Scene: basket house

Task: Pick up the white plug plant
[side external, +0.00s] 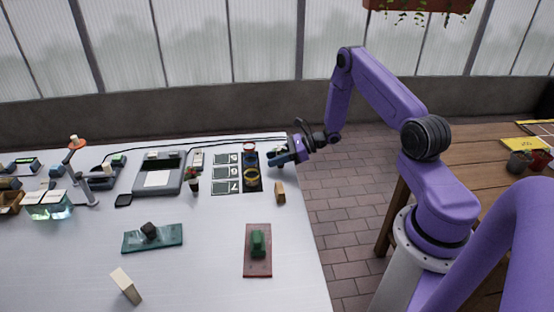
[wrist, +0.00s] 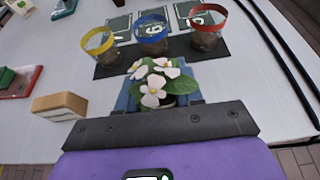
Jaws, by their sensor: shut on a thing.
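The white plug plant (wrist: 156,84), with white-pink flowers and green leaves, sits between the blue fingers of my gripper (wrist: 160,98) in the wrist view. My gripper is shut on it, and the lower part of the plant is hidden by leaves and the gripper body. In the side external view my gripper (side external: 284,157) is at the table's right edge, beside the dark strip with the colored-rim pots. I cannot make out the plant there.
Pots with yellow (wrist: 98,42), blue (wrist: 150,34) and red (wrist: 208,24) rims stand just beyond the plant on a dark mat. A tan block (side external: 280,192) lies nearby. A red mat with a green object (side external: 258,243) is nearer the front.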

